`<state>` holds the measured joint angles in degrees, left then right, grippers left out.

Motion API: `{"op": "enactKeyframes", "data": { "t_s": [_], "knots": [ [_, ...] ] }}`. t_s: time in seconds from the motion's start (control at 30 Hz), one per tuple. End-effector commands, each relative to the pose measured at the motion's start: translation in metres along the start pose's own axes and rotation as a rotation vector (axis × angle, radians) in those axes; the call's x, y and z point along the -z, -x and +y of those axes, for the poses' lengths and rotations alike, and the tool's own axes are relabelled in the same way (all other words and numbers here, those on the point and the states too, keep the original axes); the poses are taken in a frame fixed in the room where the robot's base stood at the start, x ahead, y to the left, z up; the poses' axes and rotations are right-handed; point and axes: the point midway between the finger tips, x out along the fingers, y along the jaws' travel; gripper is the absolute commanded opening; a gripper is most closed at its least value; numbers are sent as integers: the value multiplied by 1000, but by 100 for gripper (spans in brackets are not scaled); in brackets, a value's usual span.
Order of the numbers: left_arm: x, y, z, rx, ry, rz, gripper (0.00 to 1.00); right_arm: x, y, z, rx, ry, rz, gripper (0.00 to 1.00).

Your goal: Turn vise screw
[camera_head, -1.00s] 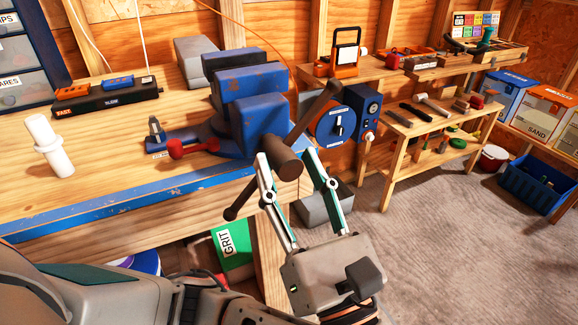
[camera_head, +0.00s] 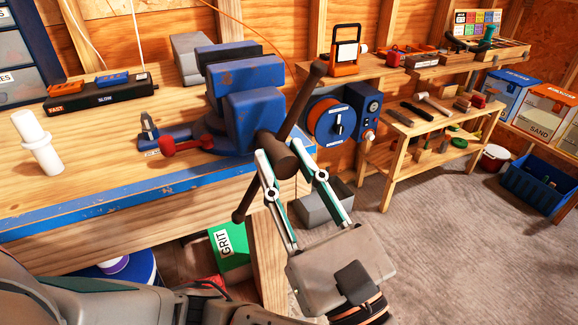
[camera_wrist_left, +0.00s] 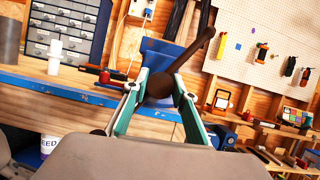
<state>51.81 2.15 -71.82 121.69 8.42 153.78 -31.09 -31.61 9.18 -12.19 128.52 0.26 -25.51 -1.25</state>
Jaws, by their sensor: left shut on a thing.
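The blue vise (camera_head: 252,112) stands on the wooden workbench (camera_head: 130,196), at its right end. Its brown screw head (camera_head: 279,158) faces me, with a long handle bar (camera_head: 303,102) through it, tilted with its upper end to the right and its lower end to the left. My left gripper (camera_head: 290,160) is shut on the screw head, one finger on each side. The left wrist view also shows the screw head (camera_wrist_left: 160,86) between the two fingers, with the bar rising to the upper right. My right gripper is not in view.
A red-handled lever (camera_head: 186,145) lies at the vise's left. A white bottle-like part (camera_head: 38,143) and a dark box (camera_head: 100,95) stand on the bench. A green GRIT bag (camera_head: 230,248) is below. A low wooden table (camera_head: 420,125) stands right; the floor before it is clear.

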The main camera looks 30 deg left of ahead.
Motion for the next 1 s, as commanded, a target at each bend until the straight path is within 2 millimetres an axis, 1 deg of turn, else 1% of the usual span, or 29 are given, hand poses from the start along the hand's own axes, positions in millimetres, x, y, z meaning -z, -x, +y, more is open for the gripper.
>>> {"op": "enactKeyframes", "data": {
  "t_s": [0.03,0.2,0.4,0.57,0.6,0.63,0.67,1.0],
  "knots": [
    [5,1,-1,-13,28,6,5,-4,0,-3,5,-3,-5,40],
    [3,1,-1,-49,117,3,5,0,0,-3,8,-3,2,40],
    [0,0,0,-58,141,-1,5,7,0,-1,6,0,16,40],
    [0,0,0,-57,140,-1,5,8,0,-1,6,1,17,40],
    [0,0,0,-57,140,-1,31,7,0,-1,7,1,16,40],
    [0,0,0,-57,140,-1,39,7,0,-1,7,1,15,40],
    [0,0,0,-57,139,-1,42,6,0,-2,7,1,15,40],
    [0,0,0,-56,136,-1,42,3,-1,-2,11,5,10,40]
  ]
}}
